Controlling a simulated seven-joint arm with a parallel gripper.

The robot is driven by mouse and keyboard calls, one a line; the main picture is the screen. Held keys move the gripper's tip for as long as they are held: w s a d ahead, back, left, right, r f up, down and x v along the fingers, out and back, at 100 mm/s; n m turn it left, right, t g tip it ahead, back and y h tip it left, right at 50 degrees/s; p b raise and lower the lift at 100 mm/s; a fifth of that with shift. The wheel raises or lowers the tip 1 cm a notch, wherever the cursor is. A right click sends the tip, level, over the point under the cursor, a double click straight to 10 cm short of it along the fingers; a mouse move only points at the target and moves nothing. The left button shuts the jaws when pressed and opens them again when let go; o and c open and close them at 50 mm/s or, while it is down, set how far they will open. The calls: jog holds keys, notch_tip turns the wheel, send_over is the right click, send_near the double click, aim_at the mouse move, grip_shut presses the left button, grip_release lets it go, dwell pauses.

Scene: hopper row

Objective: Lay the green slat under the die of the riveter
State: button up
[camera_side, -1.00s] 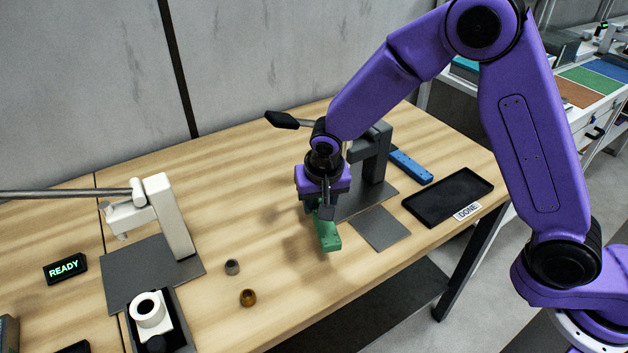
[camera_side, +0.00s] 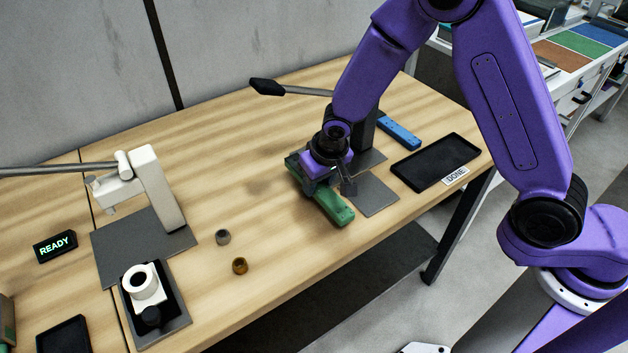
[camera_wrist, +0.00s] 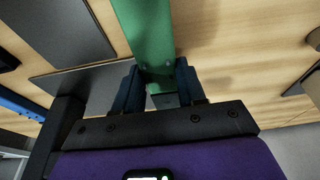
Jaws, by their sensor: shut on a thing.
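The green slat (camera_side: 334,206) is held by my gripper (camera_side: 330,187), which is shut on it. The slat lies at a slant across the front left of the riveter, its near end beside the small grey plate (camera_side: 378,197). In the wrist view the slat (camera_wrist: 146,35) runs up from between the fingers (camera_wrist: 157,86). I cannot tell whether it touches the bench. The dark grey riveter (camera_side: 365,130) stands behind my wrist, with its lever (camera_side: 266,87) reaching left. My arm hides its die and much of its frame.
A blue slat (camera_side: 398,135) lies behind right of the riveter. The black tray marked DONE (camera_side: 420,168) is empty. At left stand a white press (camera_side: 158,190) and a READY sign (camera_side: 55,246). Grey and brown bushings (camera_side: 222,237) (camera_side: 240,265) lie on the bench (camera_side: 215,150).

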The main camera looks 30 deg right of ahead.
aim_at(352, 179)
jog(key=d, duration=0.3)
jog(key=d+f, duration=0.1)
jog(key=d, duration=0.2)
jog(key=d+f, duration=0.1)
jog(key=d, duration=0.2)
jog(key=shift+d, duration=0.9)
dwell(0.4)
jog(key=shift+f, duration=0.2)
dwell(0.5)
jog(key=o, duration=1.2)
jog(key=shift+o, duration=0.2)
jog(key=shift+v, duration=1.45)
